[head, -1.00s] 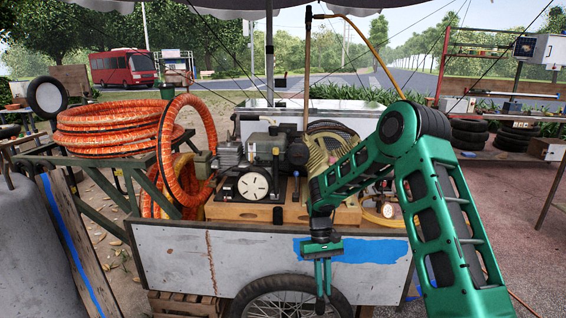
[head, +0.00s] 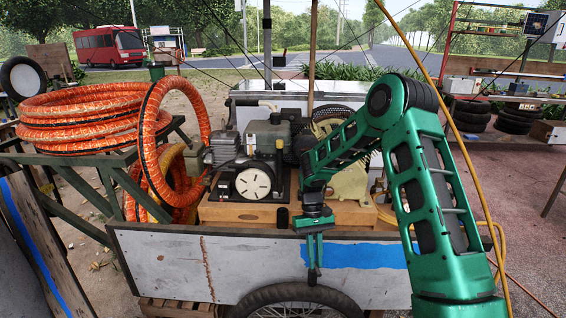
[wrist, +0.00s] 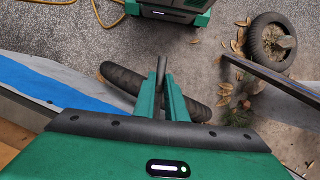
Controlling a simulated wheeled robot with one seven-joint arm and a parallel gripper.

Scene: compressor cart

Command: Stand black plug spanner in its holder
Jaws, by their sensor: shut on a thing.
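My gripper (head: 315,268) points down in front of the cart's grey side panel, over the wheel. In the wrist view its two green fingers (wrist: 166,98) are closed on a dark rod, the black plug spanner (wrist: 161,72), which sticks out past the fingertips. A small black upright cup (head: 283,218), which looks like the holder, stands at the front edge of the wooden board, left of and above my gripper. I cannot see into its opening.
Orange hose coils (head: 85,115) lie at left. The cart's side panel (head: 160,265) and its wheel (head: 290,297) are close to my gripper. A yellow hose (head: 440,80) hangs at right.

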